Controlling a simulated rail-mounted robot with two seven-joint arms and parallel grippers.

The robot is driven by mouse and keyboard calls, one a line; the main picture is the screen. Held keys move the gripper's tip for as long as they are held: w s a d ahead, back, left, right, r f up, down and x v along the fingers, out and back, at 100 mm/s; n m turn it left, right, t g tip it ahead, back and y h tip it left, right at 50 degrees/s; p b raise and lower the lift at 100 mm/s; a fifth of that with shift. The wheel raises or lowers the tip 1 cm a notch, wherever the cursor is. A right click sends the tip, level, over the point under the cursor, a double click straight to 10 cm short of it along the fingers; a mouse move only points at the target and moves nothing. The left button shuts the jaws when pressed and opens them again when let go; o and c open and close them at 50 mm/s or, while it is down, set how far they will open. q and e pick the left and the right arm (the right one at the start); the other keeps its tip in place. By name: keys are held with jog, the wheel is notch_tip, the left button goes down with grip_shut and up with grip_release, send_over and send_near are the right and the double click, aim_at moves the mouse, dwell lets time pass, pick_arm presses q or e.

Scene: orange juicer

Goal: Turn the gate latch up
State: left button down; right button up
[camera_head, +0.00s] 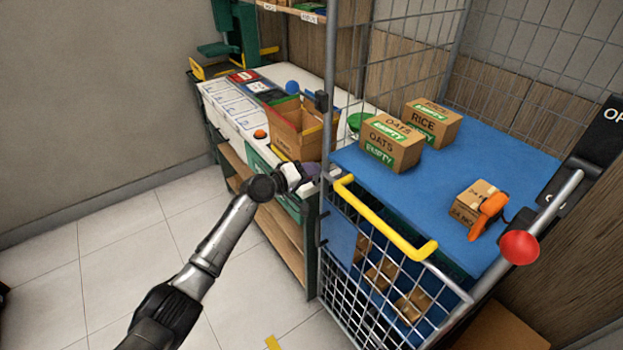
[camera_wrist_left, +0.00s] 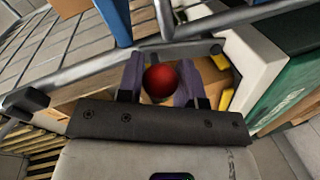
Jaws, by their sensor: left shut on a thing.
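My left gripper (camera_head: 309,173) has purple fingers and is at the bench edge, beside the left post of the wire cage. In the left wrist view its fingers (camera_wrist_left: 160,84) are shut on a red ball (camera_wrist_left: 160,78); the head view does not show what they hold. My right gripper is not in view.
The cage's front has a yellow handle (camera_head: 385,218). Boxes and an orange tool (camera_head: 488,214) lie on the blue shelf (camera_head: 420,192). The bench (camera_head: 235,110) holds an open carton (camera_head: 302,128). Tiled floor (camera_head: 120,225) is free at the left.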

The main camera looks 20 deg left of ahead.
pick_arm(q)
jog(key=shift+w+a+r+n+h, duration=0.1)
jog(key=shift+w+a+n+h, duration=0.25)
jog(key=shift+a+n, duration=0.4)
jog(key=shift+w+n, duration=0.1)
jog(key=shift+n, duration=0.25)
jog(key=c, duration=0.8)
grip_release()
